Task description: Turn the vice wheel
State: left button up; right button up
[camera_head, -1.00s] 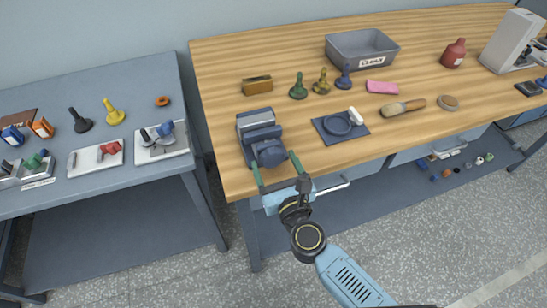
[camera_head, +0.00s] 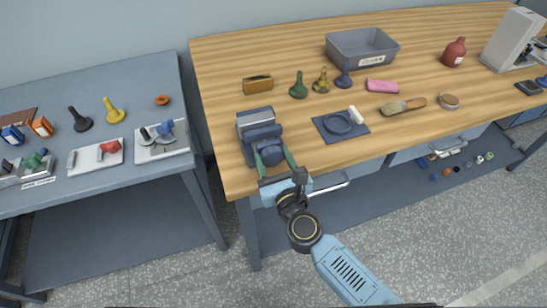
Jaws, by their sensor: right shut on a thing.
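The grey-blue vice (camera_head: 258,131) stands at the front left corner of the wooden bench. Its dark blue wheel (camera_head: 271,157) is on the side facing me, near the bench edge. My right gripper (camera_head: 270,151) comes from the front with its two green fingers on either side of the wheel, shut on it. The fingers hide the sides of the wheel, and its turn angle cannot be read. My left gripper is not in view.
A blue mat (camera_head: 328,130) with a dark ring and white piece lies right of the vice. Small knobs, a brown block (camera_head: 257,84) and a grey bin (camera_head: 352,62) stand behind. A grey table (camera_head: 90,186) with parts trays is to the left.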

jog(key=shift+n, duration=0.3)
jog(key=n+p, duration=0.1)
jog(key=n, duration=0.1)
jog(key=shift+n, duration=0.4)
jog(key=n, duration=0.3)
jog(key=shift+n+p, duration=0.3)
jog(key=shift+p, duration=0.1)
jog(key=n+p, duration=0.1)
jog(key=n, duration=0.2)
jog(key=shift+n, duration=0.3)
jog(key=n+p, duration=0.1)
jog(key=n, duration=0.2)
jog(key=shift+a+n, duration=0.1)
jog(key=shift+n, duration=0.2)
jog(key=n+p, duration=0.2)
jog(key=n, duration=0.5)
jog(key=shift+f, duration=0.1)
jog(key=n+p, duration=0.1)
jog(key=n, duration=0.4)
jog(key=shift+f+n, duration=0.1)
jog(key=shift+n, duration=0.3)
